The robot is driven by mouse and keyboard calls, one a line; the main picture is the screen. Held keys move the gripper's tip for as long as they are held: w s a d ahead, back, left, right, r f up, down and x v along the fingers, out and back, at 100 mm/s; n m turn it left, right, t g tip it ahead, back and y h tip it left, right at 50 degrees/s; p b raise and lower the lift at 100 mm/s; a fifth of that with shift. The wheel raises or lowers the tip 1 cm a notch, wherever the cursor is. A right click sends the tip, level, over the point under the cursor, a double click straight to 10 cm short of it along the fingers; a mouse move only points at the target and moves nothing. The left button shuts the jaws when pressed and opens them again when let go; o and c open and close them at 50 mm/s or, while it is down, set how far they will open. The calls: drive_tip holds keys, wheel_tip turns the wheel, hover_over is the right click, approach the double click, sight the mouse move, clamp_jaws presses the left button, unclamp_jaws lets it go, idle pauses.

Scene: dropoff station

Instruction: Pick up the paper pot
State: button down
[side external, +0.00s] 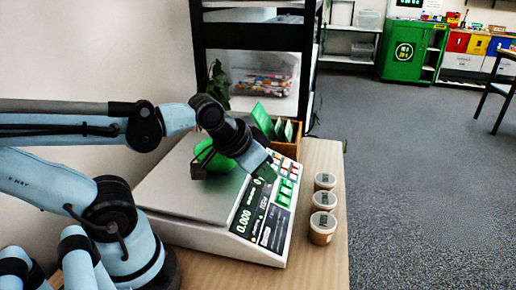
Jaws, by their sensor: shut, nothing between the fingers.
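Three small brown paper pots with pale lids and dark labels stand upright in a row on the table's right side: a near pot (322,229), a middle pot (324,201) and a far pot (324,182). My gripper (264,172) is shut and empty. In the picture it is over the scale's front panel, left of the pots and apart from them. Its fingertips are small and dark, and their height above the panel is hard to tell.
A white scale (190,229) with a lit display takes up much of the wooden table (318,268). A rounded green item (212,157) shows behind my arm at the scale. A wooden box (296,136) with green packets stands behind. The table's right edge is close to the pots.

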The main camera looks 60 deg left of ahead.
drive_tip(key=shift+c, duration=0.8)
unclamp_jaws()
